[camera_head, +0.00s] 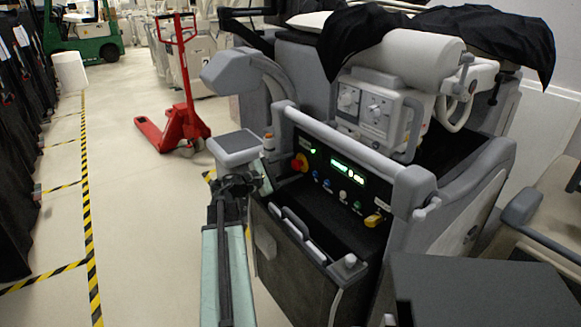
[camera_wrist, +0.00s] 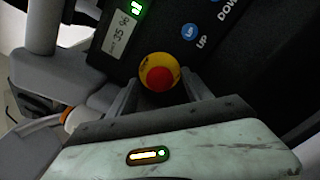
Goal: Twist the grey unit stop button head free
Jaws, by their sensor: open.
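The grey unit (camera_head: 345,147) is a wheeled machine with a black sloping control panel. Its red stop button head (camera_head: 299,162) sits at the panel's left end, and the wrist view shows it as a red cap (camera_wrist: 160,78) in a yellow round collar (camera_wrist: 147,63). My gripper (camera_wrist: 162,88) is open, with one finger to each side of the button, at its lower edge in the wrist view. I cannot tell whether the fingers touch it. In the head view my arm reaches up to the panel's left end, and the fingertips are hard to make out.
Blue UP and DOWN buttons (camera_wrist: 189,31) lie right of the stop button. A grey handle bar (camera_head: 350,150) runs above the panel. A yellow knob (camera_head: 373,220) is at the panel's right. A red pallet truck (camera_head: 180,118) stands behind left; the floor aisle (camera_head: 140,220) is clear.

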